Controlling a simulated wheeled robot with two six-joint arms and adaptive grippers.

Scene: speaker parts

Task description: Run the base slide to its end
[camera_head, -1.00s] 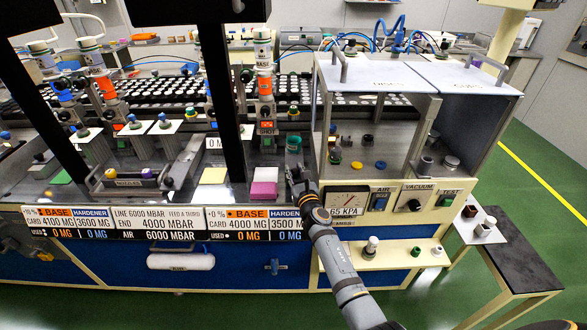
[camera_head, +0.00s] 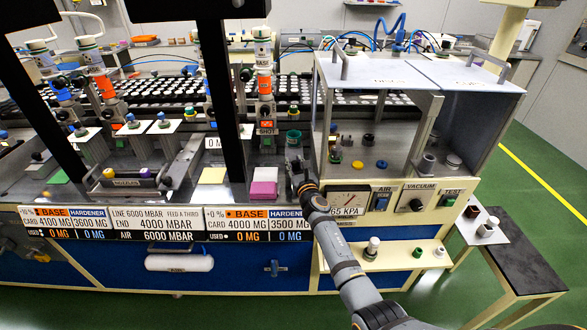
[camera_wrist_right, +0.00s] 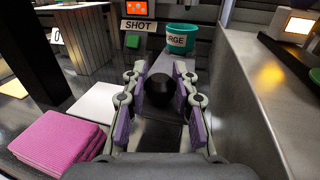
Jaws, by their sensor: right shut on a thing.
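My right gripper (camera_head: 295,163) is over the bench top, left of the clear-sided box. In the right wrist view its two purple-padded fingers (camera_wrist_right: 158,105) are closed around a black round knob (camera_wrist_right: 158,90). The knob sits in line with a grey strip (camera_wrist_right: 176,65) that runs away from me, which looks like the slide. A teal cup (camera_wrist_right: 181,38), its label partly readable as "RGE", stands at the far end of the strip; it also shows in the head view (camera_head: 293,138). The fingers hide part of the strip. My left gripper is not in view.
A pink block stack (camera_head: 263,188) lies left of the gripper, with a white pad (camera_wrist_right: 97,103) behind it. The box (camera_head: 372,135) and its wall (camera_wrist_right: 250,100) stand close on the right. A "SHOT" sign (camera_wrist_right: 138,25) and dispensing column (camera_head: 264,75) stand behind.

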